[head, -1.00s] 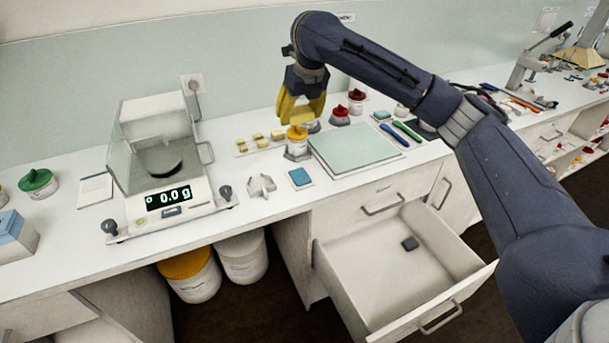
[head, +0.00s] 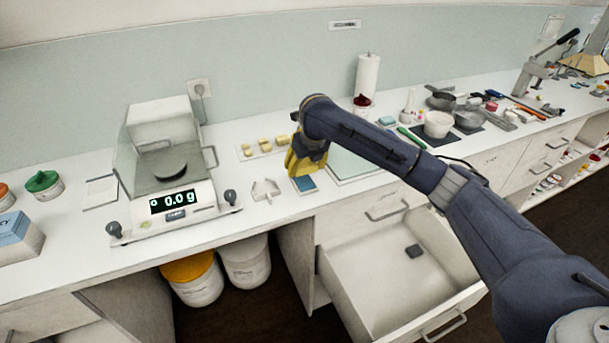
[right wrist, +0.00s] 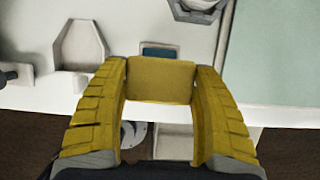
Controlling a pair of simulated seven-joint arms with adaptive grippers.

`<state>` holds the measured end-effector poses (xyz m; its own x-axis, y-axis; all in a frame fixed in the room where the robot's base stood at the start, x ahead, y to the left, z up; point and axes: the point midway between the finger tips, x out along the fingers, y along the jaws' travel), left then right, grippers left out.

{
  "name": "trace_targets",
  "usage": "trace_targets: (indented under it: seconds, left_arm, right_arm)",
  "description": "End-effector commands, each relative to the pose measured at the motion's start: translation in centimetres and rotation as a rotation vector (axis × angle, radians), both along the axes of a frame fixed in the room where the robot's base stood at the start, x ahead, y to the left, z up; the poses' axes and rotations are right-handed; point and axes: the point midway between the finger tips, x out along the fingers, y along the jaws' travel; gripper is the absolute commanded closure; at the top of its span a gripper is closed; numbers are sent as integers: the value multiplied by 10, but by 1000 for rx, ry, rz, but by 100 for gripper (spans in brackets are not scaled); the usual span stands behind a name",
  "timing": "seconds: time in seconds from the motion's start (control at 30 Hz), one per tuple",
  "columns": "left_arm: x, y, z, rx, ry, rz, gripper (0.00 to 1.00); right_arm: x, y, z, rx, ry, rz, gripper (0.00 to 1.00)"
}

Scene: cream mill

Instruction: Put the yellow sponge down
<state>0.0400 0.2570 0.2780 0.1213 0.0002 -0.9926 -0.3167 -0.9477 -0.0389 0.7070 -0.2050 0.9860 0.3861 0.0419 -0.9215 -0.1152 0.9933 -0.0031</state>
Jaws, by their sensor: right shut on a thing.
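The yellow sponge (right wrist: 161,79) is a small block in the right wrist view, held between the two yellow fingers of my right gripper (right wrist: 161,88). In the head view my right gripper (head: 302,166) hangs over the front part of the counter, and the sponge is hard to tell from the yellow fingers. A blue pad on a small white tray (head: 305,184) lies below the gripper; part of the blue pad (right wrist: 160,52) shows just beyond the sponge in the right wrist view. My left gripper is not in view.
A balance (head: 170,180) reading 0.0 g stands to the left, with a pale angular holder (head: 265,190) between. Small yellow blocks (head: 264,147) sit behind. A pale green mat (head: 350,165) lies right, partly behind my arm. An open drawer (head: 385,285) juts out below the counter.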

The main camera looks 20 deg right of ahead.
Motion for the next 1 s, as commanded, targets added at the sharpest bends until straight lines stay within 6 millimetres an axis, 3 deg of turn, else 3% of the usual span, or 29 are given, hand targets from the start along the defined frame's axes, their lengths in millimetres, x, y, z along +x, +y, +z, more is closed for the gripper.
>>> trace_targets:
  seconds: [0.17, 0.47, 0.9, 0.93, 1.0]
  left_arm:
    - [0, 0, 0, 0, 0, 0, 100]
    - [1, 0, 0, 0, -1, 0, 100]
    - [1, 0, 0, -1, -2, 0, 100]
    - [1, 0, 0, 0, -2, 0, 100]
    - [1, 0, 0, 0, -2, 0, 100]
  right_arm:
    - [0, 0, -7, 1, 1, -1, 58]
    - [0, 1, -38, 2, 2, 0, 58]
    - [0, 0, -43, 0, 0, 0, 58]
    - [0, 0, -42, 0, 0, 0, 32]
    - [0, 0, -42, 0, 0, 0, 24]
